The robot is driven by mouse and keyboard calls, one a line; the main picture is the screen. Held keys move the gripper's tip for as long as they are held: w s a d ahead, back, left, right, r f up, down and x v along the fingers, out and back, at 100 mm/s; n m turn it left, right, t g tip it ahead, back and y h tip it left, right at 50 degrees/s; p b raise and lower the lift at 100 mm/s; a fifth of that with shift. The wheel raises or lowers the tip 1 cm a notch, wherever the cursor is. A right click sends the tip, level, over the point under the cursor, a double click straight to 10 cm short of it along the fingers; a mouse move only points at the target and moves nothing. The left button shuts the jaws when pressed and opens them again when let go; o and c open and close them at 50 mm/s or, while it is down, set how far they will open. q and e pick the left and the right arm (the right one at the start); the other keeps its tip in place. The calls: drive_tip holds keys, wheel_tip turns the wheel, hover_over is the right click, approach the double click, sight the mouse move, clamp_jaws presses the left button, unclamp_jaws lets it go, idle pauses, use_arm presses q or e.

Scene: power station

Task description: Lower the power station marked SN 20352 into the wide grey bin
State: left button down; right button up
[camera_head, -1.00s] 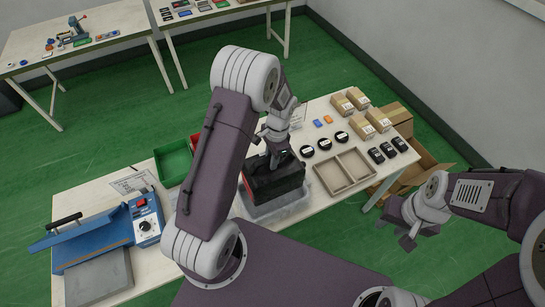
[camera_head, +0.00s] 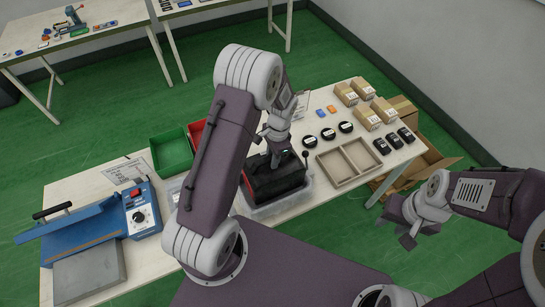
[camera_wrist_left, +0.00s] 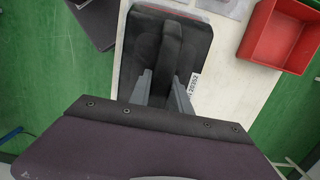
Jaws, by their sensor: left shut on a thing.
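The power station (camera_head: 276,180) is a black case with a red band, hanging from my left gripper (camera_head: 278,155). In the left wrist view, the fingers are shut on the handle of the power station (camera_wrist_left: 150,50), and a white label reading 20352 shows on its side. The wide grey bin (camera_head: 288,208) is translucent and sits on the table directly below the station. The station hides most of its inside, so I cannot tell whether the station's underside is below the rim. My right gripper (camera_head: 410,232) is open and empty, off the table's front right.
Beside the bin are a beige two-compartment tray (camera_head: 347,178), black round pucks (camera_head: 328,133), a green bin (camera_head: 171,155) and a red bin (camera_head: 196,131). A blue sealing machine (camera_head: 95,222) stands at left. Small cartons (camera_head: 368,117) and black devices (camera_head: 393,140) are at right.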

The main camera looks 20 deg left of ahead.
use_arm(q)
drive_tip(key=shift+w+f+b, duration=0.1)
drive_tip(key=shift+f+b, duration=1.4)
drive_tip(key=shift+f, duration=1.05)
drive_tip(key=shift+s+a, duration=0.1)
drive_tip(key=shift+s, duration=0.1)
drive_tip(key=c, duration=1.1)
unclamp_jaws()
drive_tip(key=shift+s, duration=0.1)
wheel_tip(320, 180, up, 22)
drive_tip(key=p, duration=1.9)
drive_tip(key=shift+s, duration=0.1)
